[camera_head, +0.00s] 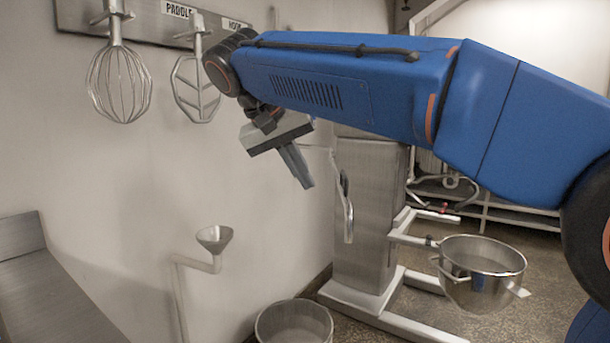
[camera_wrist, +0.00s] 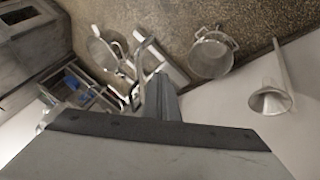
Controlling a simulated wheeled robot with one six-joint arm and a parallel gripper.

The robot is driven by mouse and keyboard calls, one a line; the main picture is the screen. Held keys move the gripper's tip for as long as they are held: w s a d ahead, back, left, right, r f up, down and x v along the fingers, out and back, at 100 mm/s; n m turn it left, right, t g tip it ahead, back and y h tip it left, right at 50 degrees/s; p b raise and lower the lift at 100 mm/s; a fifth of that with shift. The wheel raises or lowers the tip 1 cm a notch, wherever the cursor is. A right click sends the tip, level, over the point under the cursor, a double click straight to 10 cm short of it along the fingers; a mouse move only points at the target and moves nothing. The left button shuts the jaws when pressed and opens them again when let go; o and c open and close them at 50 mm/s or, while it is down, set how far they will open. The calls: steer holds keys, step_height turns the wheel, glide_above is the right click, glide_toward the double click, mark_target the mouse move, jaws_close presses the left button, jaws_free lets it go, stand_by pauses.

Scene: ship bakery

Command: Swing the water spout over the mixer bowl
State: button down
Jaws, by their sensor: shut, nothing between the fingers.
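My gripper (camera_head: 308,184) is shut and empty, pointing down near the wall. It also shows in the wrist view (camera_wrist: 162,88). A bent metal tube (camera_head: 347,205), which looks like the water spout, hangs just right of my fingertips in front of the mixer column. The tube appears close beside my fingers in the wrist view (camera_wrist: 143,52); I cannot tell whether they touch. The steel mixer bowl (camera_head: 483,292) sits on the mixer's arms further right, apart from the tube. The bowl also shows at the upper left of the wrist view (camera_wrist: 103,50).
The mixer column (camera_head: 365,240) stands on a wide floor base. A steel funnel on a wall pipe (camera_head: 214,240) is at left. A round pot (camera_head: 293,325) stands on the floor. A whisk (camera_head: 120,85) and a paddle (camera_head: 195,90) hang above. A metal counter (camera_head: 50,305) lies lower left.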

steer(key=w+d+f, duration=0.3)
steer(key=d+f, duration=0.3)
steer(key=shift+d+f, duration=0.15)
steer(key=shift+d, duration=0.25)
steer(key=shift+d, duration=0.1)
